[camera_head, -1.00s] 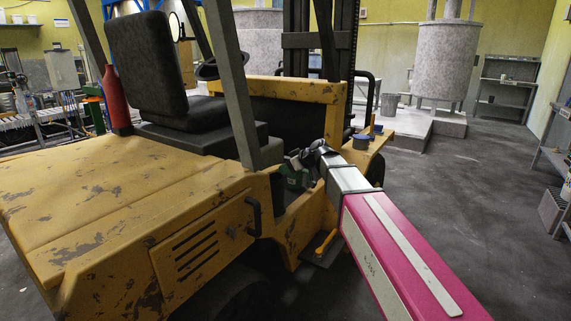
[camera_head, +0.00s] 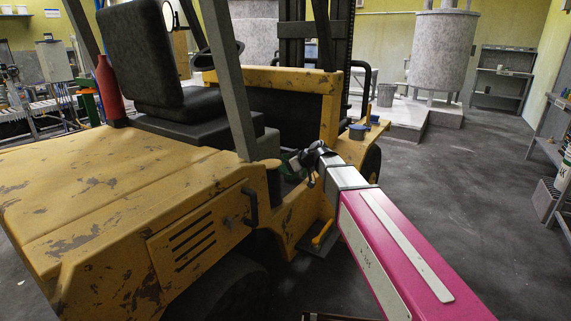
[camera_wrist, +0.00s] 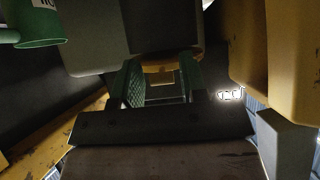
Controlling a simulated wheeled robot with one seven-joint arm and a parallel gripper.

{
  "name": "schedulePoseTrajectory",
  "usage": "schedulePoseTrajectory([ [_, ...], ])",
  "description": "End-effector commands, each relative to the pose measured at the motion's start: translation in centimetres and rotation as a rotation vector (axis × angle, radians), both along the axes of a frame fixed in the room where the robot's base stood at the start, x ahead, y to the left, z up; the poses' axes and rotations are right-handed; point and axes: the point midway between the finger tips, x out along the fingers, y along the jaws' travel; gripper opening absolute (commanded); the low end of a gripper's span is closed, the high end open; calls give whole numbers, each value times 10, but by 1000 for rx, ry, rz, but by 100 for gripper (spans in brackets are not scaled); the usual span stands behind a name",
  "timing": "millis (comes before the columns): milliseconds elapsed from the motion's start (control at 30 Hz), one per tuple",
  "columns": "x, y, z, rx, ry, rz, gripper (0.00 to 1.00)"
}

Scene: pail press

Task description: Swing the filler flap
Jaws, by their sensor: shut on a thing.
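The yellow forklift (camera_head: 130,190), with worn paint, fills the left and middle of the head view. My gripper (camera_head: 294,163) reaches to its side beside the seat, below the steering wheel. In the wrist view my gripper's green fingers (camera_wrist: 160,82) are closed around a small yellowish piece, apparently part of the filler flap (camera_wrist: 160,69). The fingers and my wrist hide most of the flap in the head view, so its angle cannot be told.
A green can (camera_wrist: 40,25) is close at the upper left of the wrist view. A blue cap (camera_head: 357,132) sits on the forklift's front fender. A dark post (camera_head: 230,85) rises near my gripper. Open floor (camera_head: 455,220) lies to the right.

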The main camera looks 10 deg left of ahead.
Motion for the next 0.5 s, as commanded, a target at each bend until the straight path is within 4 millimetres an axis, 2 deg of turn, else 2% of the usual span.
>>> schedulePoseTrajectory([
  [500, -1, -2, -9, -2, 1, 1, 24],
])
